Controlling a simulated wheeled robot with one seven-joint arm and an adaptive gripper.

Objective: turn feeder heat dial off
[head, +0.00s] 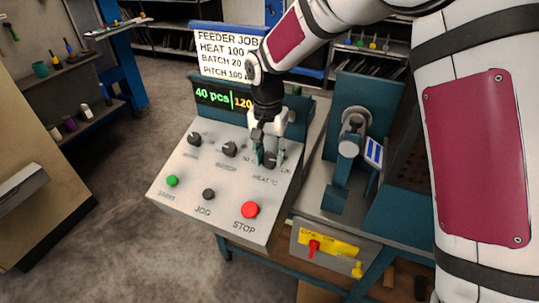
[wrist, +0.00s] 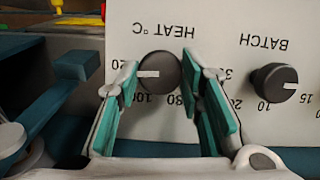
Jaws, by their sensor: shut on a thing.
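The heat dial (wrist: 160,72) is a round dark knob with a white pointer line, on the pale panel under upside-down "HEAT °C" lettering in the wrist view. Its pointer faces left, near a partly covered number that ends in 20. In the head view the heat dial (head: 269,160) is at the right of the knob row, partly hidden by my gripper (head: 266,152). My gripper (wrist: 160,74) has one green-padded finger on each side of the dial and is shut on it.
The batch knob (wrist: 274,82) is beside the heat dial. A green button (head: 172,181), a dark jog button (head: 208,194) and a red stop button (head: 250,209) line the panel front. The display (head: 222,97) reads 40 pcs and 120, partly covered. A job sign (head: 228,52) stands behind.

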